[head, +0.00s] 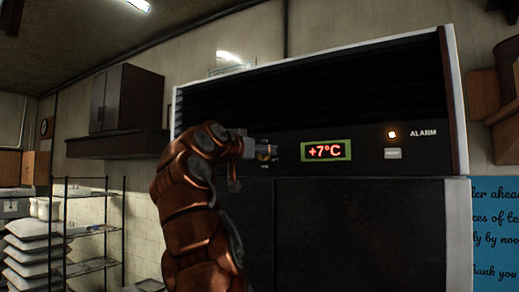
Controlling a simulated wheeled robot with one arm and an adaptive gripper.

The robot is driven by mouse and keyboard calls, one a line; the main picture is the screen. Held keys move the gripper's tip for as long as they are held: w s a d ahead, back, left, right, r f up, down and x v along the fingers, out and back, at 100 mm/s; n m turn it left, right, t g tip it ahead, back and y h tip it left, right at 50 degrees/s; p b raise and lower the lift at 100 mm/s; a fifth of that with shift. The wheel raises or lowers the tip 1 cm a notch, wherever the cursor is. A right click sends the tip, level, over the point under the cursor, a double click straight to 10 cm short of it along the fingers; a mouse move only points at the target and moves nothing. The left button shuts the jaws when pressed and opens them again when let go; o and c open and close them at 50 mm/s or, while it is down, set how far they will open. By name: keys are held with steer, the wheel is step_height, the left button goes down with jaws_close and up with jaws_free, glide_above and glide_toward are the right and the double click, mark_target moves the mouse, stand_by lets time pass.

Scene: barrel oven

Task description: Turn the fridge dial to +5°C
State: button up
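The fridge (350,230) fills the middle of the head view, with a dark control panel across its upper front. Its display (326,151) reads +7°C in red digits inside a green frame. The dial (265,153) is left of the display and mostly hidden behind my gripper (262,150). My gripper reaches the dial from the left, at the end of my orange arm. Its fingers are small and partly hidden, so I cannot tell whether they are closed on the dial or only around it.
Right of the display are a lit alarm lamp (392,134) and a pale button (393,154). A blue sign (496,232) is at the lower right. A wire rack (92,230) and stacked white sacks (35,250) stand at the left. A dark cabinet (126,100) hangs above.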

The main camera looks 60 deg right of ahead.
steer(key=shift+d, duration=0.1)
steer(key=c, duration=1.1)
steer(key=shift+f+m, duration=0.1)
steer(key=shift+m, duration=0.2)
steer(key=shift+w+f+m, duration=0.1)
steer(key=shift+m, duration=0.4)
steer(key=m, duration=1)
steer(key=shift+s, duration=0.2)
